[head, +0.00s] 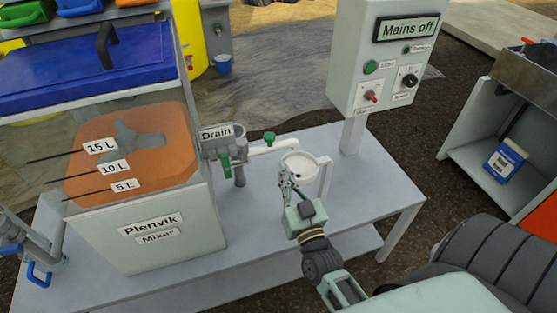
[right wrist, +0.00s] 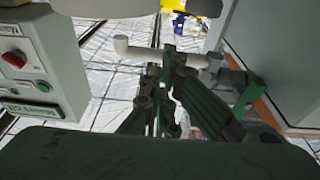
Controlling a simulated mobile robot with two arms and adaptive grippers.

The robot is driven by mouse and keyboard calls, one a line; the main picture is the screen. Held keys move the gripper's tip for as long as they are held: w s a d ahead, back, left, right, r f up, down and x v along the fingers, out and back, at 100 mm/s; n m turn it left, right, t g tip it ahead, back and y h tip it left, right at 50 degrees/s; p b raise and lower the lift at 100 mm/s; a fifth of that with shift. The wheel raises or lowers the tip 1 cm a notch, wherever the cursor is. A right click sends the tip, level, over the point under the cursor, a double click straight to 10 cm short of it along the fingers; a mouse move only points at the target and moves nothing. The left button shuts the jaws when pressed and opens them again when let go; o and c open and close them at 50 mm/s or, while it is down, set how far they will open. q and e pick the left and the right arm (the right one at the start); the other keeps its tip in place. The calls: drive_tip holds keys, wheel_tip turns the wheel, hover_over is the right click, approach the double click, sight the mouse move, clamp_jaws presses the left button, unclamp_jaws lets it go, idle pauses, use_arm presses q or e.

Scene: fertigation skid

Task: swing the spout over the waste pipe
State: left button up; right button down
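The drain fitting (head: 228,158) is grey with a green lever and sits on the mixer's right side. A white pipe (head: 262,150), which looks like the spout, runs right from it, with a green handle (head: 269,138) on it. This pipe also shows in the right wrist view (right wrist: 140,50), beyond the fingers. A round white bowl (head: 308,158) on a white stand is beside the pipe's end; I cannot tell if it is the waste pipe. My right gripper (head: 286,182) is at the bowl's near left side, its fingers close together. Contact and opening are unclear. My left gripper is out of view.
The mixer tank (head: 190,235) stands left on the grey bench (head: 375,200). The control box (head: 347,65) reads "Mains off" and stands on a post behind the bowl. The bench's right end is clear. A grey cabinet (head: 465,150) stands at the far right.

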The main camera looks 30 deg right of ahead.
sight(276, 150)
drive_tip(key=b+x, duration=0.1)
drive_tip(key=x, duration=0.4)
drive_tip(key=shift+w, duration=0.1)
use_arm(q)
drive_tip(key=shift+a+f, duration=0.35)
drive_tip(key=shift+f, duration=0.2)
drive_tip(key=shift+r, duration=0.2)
use_arm(e)
drive_tip(key=shift+w+d, duration=0.3)
drive_tip(key=shift+w, duration=0.05)
drive_tip(key=shift+d+p+x, duration=0.25)
drive_tip(key=shift+p+x, duration=0.4)
drive_tip(key=shift+x, duration=0.5)
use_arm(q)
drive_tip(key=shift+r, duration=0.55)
use_arm(e)
drive_tip(key=shift+w+d+f, duration=0.1)
drive_tip(key=shift+w, duration=0.7)
drive_tip(key=shift+w+d+f, duration=0.1)
drive_tip(key=shift+w+d, duration=0.05)
drive_tip(key=shift+w, duration=0.7)
drive_tip(key=shift+f, duration=0.15)
